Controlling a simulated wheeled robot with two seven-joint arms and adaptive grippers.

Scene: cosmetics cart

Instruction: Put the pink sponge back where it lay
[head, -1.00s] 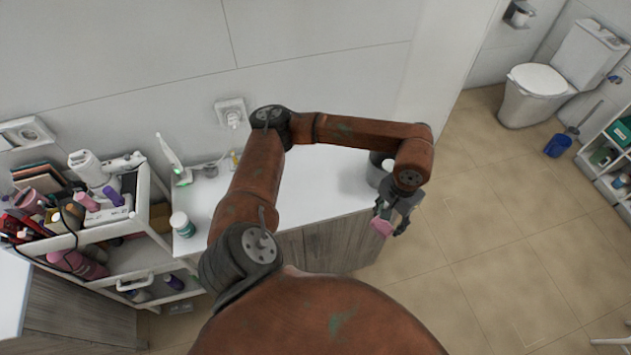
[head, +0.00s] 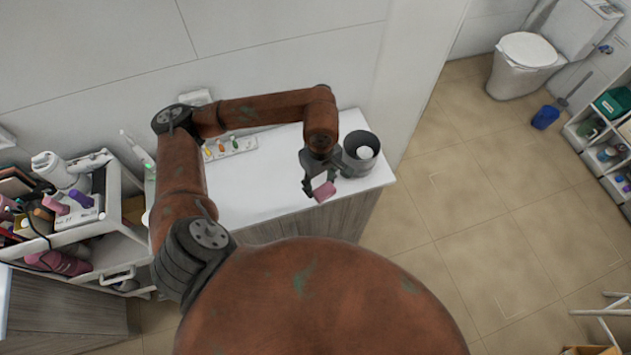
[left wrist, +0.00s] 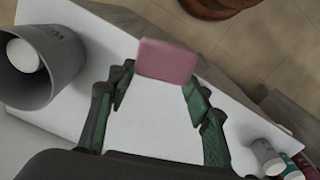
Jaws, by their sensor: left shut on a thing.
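The pink sponge (head: 324,192) is held in my left gripper (head: 316,186), near the front edge of the white counter (head: 262,190) at its right part. In the left wrist view the sponge (left wrist: 167,61) sits between the fingertips, with white counter and its edge below it. How high it is above the counter I cannot tell. My right gripper is not in view.
A grey round container (head: 372,141) with a white thing inside stands at the counter's right end, close to the gripper. A small tray with colored items (head: 232,148) lies at the back. A loaded cart (head: 112,225) stands left. The counter's middle is clear.

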